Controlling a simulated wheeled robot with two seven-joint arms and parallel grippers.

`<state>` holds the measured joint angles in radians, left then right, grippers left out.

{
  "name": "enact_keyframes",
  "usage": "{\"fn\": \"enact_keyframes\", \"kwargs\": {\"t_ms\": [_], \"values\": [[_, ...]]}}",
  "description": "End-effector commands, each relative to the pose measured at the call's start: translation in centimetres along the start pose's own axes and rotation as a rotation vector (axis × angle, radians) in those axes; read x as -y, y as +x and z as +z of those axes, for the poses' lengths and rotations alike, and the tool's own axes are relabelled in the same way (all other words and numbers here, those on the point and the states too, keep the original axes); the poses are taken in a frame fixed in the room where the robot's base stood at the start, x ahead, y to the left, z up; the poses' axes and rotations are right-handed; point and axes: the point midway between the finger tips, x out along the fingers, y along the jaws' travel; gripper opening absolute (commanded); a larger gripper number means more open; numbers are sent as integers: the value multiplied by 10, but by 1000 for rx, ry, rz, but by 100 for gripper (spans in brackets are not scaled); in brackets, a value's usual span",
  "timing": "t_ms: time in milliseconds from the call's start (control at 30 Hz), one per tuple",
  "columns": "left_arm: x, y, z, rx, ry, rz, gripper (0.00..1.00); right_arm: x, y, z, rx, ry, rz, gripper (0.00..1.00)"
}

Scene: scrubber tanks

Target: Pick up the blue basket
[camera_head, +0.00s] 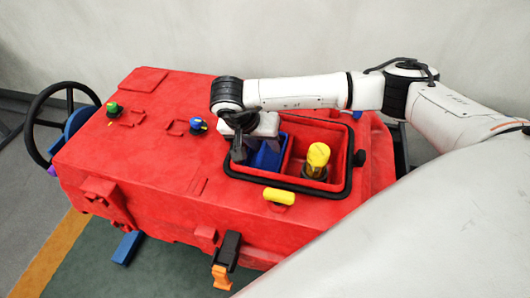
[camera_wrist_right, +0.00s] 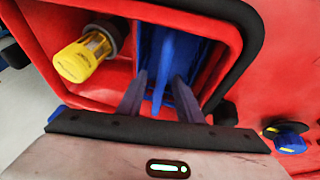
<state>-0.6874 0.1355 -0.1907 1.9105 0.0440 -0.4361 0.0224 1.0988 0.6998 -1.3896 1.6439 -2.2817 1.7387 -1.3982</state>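The blue basket (camera_head: 267,153) sits in the left compartment of the open recess in the red machine. My right gripper (camera_head: 240,150) reaches down over its left side, and the gripper and wrist hide part of it. In the right wrist view, the blue basket (camera_wrist_right: 172,50) is straight ahead, and a narrow upright blue part of it stands between the two fingers of my right gripper (camera_wrist_right: 160,92). The fingers are apart, with gaps seen beside the blue part. My left gripper is not in view.
A yellow-capped cylinder (camera_head: 317,158) stands in the right compartment of the red machine (camera_head: 150,165). A black rim (camera_head: 290,188) surrounds the recess. A yellow knob (camera_head: 279,196) lies in front; blue (camera_head: 198,125) and green (camera_head: 113,108) knobs are left. A wall (camera_head: 200,35) stands behind.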

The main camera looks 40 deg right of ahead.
Motion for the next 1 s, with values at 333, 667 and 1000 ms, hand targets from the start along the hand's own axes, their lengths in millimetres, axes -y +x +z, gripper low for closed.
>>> {"fn": "enact_keyframes", "kwargs": {"t_ms": [333, 667, 1000], "values": [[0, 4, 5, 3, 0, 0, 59, 1, 4, 2, 0, 0, 0, 33], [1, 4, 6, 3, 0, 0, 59, 1, 4, 2, 0, 0, 0, 33], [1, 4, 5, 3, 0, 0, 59, 1, 4, 2, 0, 0, -1, 0]]}}
